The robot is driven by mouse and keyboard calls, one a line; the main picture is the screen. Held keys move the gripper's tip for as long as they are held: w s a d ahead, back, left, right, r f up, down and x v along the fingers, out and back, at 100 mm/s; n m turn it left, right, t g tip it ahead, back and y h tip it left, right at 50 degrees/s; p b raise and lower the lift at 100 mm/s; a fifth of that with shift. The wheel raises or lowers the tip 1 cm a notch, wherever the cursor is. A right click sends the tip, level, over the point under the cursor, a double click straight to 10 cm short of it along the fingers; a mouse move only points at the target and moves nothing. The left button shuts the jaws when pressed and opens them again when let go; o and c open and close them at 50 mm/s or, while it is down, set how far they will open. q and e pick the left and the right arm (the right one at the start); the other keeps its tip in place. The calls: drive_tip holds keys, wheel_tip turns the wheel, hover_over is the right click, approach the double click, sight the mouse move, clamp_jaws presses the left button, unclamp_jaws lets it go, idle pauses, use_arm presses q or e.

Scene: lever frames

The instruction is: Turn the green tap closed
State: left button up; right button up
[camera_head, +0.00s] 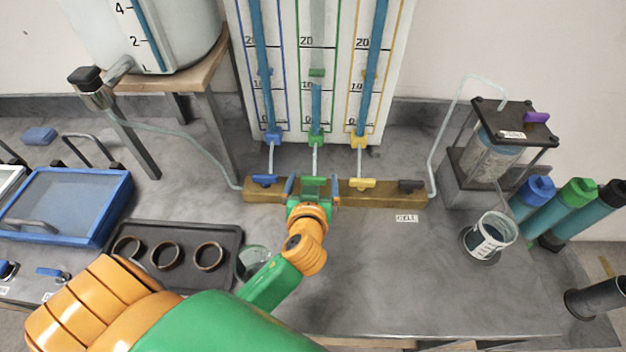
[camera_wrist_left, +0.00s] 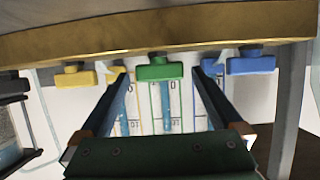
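The green tap (camera_head: 313,183) sits on the brass bar (camera_head: 388,199) below the middle, green-marked tube, between the blue tap (camera_head: 264,180) and the yellow tap (camera_head: 361,183). Its handle lies lengthwise along the bar, like its neighbours'. My left gripper (camera_head: 312,188) is at the green tap, one finger on each side. In the left wrist view the open fingers (camera_wrist_left: 160,77) flank the green handle (camera_wrist_left: 160,71), with a gap visible on both sides. The lower part of the tap is partly hidden by the gripper in the head view. My right gripper is not in view.
A black tap (camera_head: 411,185) is at the bar's right end. The tube panel (camera_head: 320,115) stands just behind. A black tray with rings (camera_head: 228,236) and a glass lie left of my arm. A labelled cup (camera_head: 490,236) stands right; the bench front between is clear.

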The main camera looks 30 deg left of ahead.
use_arm(q)
drive_tip(key=b+v, duration=0.1)
drive_tip(key=v, duration=0.6)
idle(0.4)
